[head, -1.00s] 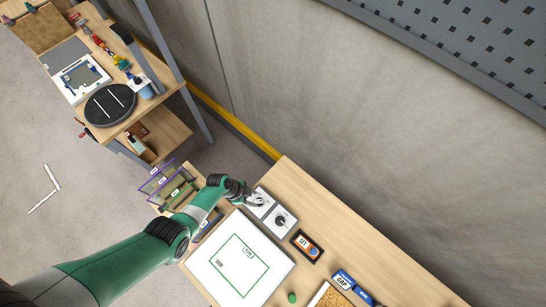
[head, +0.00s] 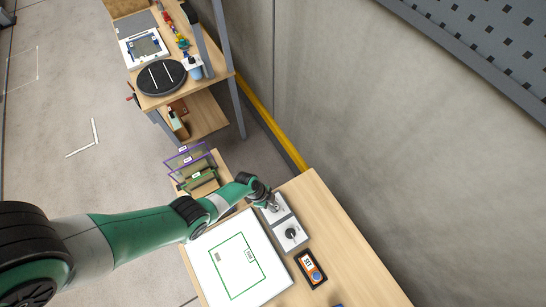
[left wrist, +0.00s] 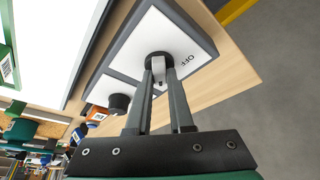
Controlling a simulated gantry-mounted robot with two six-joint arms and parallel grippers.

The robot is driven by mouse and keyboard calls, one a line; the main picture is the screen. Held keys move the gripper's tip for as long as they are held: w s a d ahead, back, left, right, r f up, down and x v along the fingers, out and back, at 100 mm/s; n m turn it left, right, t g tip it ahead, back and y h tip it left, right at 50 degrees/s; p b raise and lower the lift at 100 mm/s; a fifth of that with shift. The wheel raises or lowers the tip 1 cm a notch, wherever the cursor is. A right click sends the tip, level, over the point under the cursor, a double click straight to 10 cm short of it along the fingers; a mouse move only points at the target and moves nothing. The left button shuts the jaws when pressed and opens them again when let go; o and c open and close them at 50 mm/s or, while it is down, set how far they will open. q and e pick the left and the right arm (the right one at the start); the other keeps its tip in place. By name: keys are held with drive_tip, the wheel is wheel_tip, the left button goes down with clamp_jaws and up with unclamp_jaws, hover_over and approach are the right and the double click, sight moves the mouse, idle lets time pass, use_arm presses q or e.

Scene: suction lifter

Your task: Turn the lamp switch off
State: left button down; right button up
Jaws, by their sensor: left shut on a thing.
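The lamp switch is a small light lever (left wrist: 158,68) on a round dark base, on a white panel with grey sides (left wrist: 183,32). The word OFF is printed beside it. My left gripper (left wrist: 159,72) is shut on the lever, with one finger on each side of it. In the head view my left gripper (head: 273,204) reaches down at the switch panel (head: 280,215) near the table's far edge, and largely hides the lever. My right gripper is in neither current view.
Next to the switch is a second panel with a black knob (head: 291,233). A white board with a green outline (head: 214,260) lies beside the panels, and an orange and black device (head: 311,269) nearby. A green rack (head: 203,183) stands at the table's end. A wall (head: 350,150) runs behind.

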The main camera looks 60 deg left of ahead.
use_arm(q)
drive_tip(key=shift+n, duration=0.3)
drive_tip(key=n+y, duration=0.1)
drive_tip(key=n, duration=0.1)
drive_tip(key=n+t+y+p, duration=0.1)
drive_tip(key=n, duration=0.2)
drive_tip(key=shift+s+d+t, duration=0.15)
drive_tip(key=shift+d+t, duration=0.05)
drive_tip(key=shift+t, duration=0.1)
drive_tip(key=n+y, duration=0.1)
drive_tip(key=n, duration=0.2)
drive_tip(key=shift+d+n+y, duration=0.1)
drive_tip(key=shift+n+y, duration=0.2)
drive_tip(key=shift+n, duration=0.6)
drive_tip(key=n, duration=0.1)
drive_tip(key=n+y+b, duration=0.1)
drive_tip(key=n, duration=0.1)
drive_tip(key=shift+d+f+n, duration=0.1)
drive_tip(key=shift+f+n, duration=0.05)
drive_tip(key=shift+n, duration=0.15)
drive_tip(key=shift+n+g+y+b, duration=0.5)
drive_tip(key=shift+n+y+b, duration=0.4)
drive_tip(key=shift+n, duration=1.1)
drive_tip(key=c, duration=0.8)
unclamp_jaws()
drive_tip(key=shift+r, duration=0.2)
